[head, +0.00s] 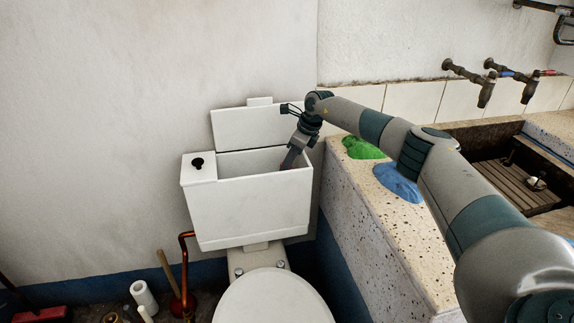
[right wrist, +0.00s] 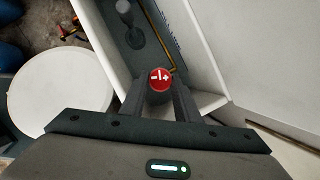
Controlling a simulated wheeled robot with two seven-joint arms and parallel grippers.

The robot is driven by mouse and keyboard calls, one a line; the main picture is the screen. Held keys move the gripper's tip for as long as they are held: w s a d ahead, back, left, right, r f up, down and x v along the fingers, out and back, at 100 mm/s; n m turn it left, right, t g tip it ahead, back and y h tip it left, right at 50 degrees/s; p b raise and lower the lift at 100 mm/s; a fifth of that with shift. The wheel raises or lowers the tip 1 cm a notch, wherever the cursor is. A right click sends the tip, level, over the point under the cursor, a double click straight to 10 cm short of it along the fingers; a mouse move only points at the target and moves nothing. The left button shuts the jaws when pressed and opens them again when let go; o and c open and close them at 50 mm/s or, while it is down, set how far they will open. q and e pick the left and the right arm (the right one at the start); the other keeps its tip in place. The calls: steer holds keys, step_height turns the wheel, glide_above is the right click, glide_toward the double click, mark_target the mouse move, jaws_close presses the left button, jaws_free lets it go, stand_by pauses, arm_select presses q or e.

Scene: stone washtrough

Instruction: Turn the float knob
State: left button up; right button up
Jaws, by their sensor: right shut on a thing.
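The float knob (right wrist: 160,78) is a round red cap with white minus and plus marks, inside the open toilet cistern (head: 250,208). In the right wrist view my right gripper (right wrist: 159,92) has its two dark fingers on either side of the knob, shut on it. In the head view the right gripper (head: 291,158) reaches down into the cistern's right part, and the knob is hidden there. The cistern lid (head: 245,128) stands up behind the opening. My left gripper is in neither view.
A black button (head: 197,163) sits on the cistern's left top. Green (head: 362,147) and blue (head: 397,182) cloths lie on the stone ledge at right, under my right arm. Taps (head: 487,90) stick out above the trough. The toilet lid (head: 272,298) is below the cistern.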

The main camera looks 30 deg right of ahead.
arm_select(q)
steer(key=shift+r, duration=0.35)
arm_select(e)
steer(key=shift+a, duration=0.2)
steer(key=o, duration=1.1)
steer(key=shift+a, duration=0.1)
steer(key=shift+c, duration=0.2)
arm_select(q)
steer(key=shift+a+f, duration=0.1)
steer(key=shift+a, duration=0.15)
